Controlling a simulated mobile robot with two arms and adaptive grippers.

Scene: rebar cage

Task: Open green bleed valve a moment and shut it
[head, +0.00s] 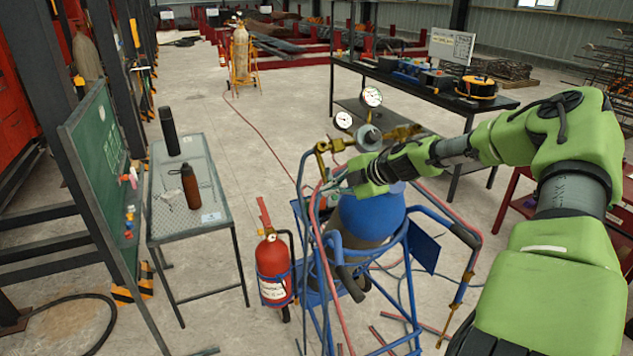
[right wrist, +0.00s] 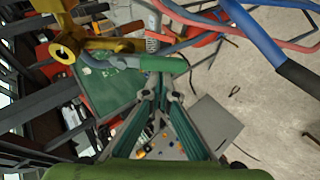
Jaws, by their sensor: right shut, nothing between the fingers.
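The green bleed valve handle (right wrist: 164,65) shows in the right wrist view as a short green lever across the picture, below the brass fitting (right wrist: 88,46). My right gripper (right wrist: 165,88) is shut and empty, its fingertips close to the green handle; I cannot tell whether they touch it. In the head view, my right gripper (head: 336,184) is at the left of the blue cylinder (head: 372,212), below the brass regulator (head: 334,147). The green handle is too small or hidden to make out there. My left gripper is out of view.
Two gauges (head: 372,97) sit above the cylinder. Red and blue hoses (head: 318,240) hang by the blue cart (head: 415,330). A red extinguisher (head: 273,270) stands left of the cart. A small table (head: 215,215) with two bottles is further left. Open floor lies between.

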